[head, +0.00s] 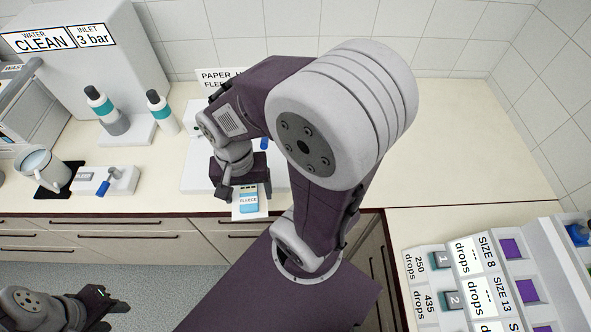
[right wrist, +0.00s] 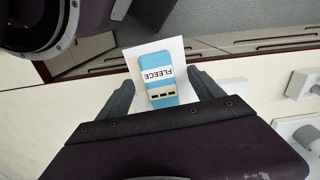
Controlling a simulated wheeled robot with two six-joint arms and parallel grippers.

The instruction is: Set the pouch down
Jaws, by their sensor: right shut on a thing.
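The pouch (head: 249,202) is white with a blue panel and a FLEECE label. In the head view it shows at the counter's front edge, below my right gripper (head: 243,183). In the right wrist view the pouch (right wrist: 154,78) sits between the two fingers of my right gripper (right wrist: 163,92), which is shut on it. I cannot tell whether the pouch touches the counter. My left gripper (head: 112,308) is at the lower left, over the floor, with its fingers apart and empty.
A white board (head: 200,180) with a partly hidden paper and fleece sign (head: 220,76) lies behind my right arm. Two bottles (head: 106,112) (head: 161,112), a mug (head: 45,170) and a small blue-handled device (head: 105,181) stand left. A drops rack (head: 470,290) is at right. Clear counter (head: 450,140) lies right of my arm.

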